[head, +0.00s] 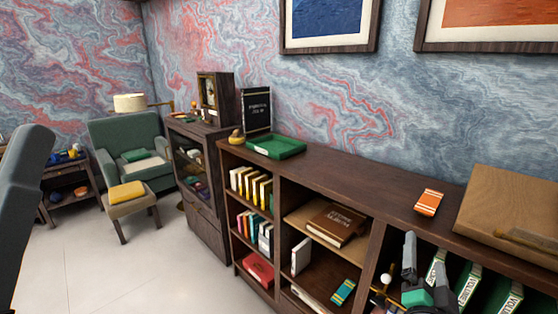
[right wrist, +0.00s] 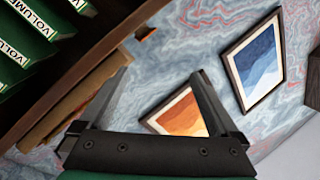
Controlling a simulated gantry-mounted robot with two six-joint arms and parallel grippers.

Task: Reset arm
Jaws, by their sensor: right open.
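My right gripper (head: 424,264) is at the lower right of the head view, in front of the bookcase (head: 352,180) and its row of green volumes (head: 467,283). In the right wrist view my right gripper (right wrist: 163,66) has its two dark fingers spread wide apart, with nothing between them. That view is tilted. Green volumes (right wrist: 25,35) show at its upper left, apart from the fingers.
An orange book (head: 429,202), a brown board (head: 512,215) and a green tray (head: 275,146) lie on the bookcase top. Between the tray and the orange book the top is clear. A brown book (head: 336,222) lies on a shelf. Open floor (head: 110,265) is at left.

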